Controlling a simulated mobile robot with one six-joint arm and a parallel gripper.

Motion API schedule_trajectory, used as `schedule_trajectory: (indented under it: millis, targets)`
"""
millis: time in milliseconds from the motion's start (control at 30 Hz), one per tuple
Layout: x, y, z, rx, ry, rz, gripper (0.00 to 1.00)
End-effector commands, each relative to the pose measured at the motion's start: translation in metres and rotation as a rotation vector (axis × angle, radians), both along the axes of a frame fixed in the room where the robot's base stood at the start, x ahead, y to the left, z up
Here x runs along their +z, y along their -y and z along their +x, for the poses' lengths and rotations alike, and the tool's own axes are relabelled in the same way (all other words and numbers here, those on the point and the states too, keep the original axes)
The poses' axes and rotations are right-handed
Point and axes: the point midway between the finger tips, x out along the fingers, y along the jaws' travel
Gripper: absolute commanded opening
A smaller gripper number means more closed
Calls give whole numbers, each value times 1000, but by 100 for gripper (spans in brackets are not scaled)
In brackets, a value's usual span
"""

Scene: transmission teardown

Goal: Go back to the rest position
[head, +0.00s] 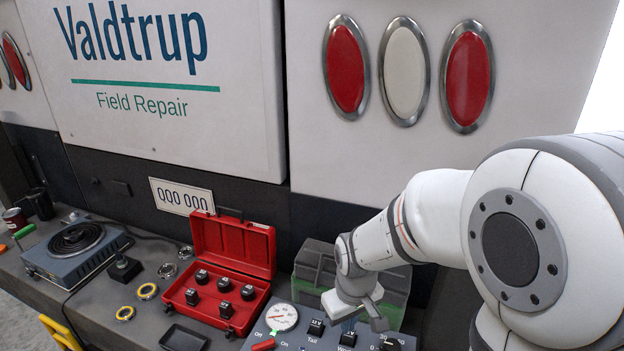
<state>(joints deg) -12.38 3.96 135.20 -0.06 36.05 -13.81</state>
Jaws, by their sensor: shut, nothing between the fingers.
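My white arm reaches in from the right side of the head view. My gripper (364,326) is low in the picture, right of centre, above the grey-blue switch panel (285,345) at the bottom edge. Its jaws are shut with nothing held. The fingertips are small and partly hidden, and I cannot tell whether they touch the panel. The panel carries a round white dial (282,317), a red lever (263,344) and several black knobs.
A red open case (232,250) holds several black knobs, left of the panel. A translucent greenish bin (318,265) stands behind my gripper. The white vehicle wall rises behind.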

Motion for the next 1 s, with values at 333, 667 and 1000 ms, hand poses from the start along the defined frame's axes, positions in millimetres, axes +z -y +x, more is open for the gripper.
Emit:
schedule_trajectory:
  millis: [333,667,1000]
  targets:
    - [90,60,-67,-322,112,38,0]
    - [112,77,-103,-453,149,53,0]
    - [112,77,-103,-454,149,53,0]
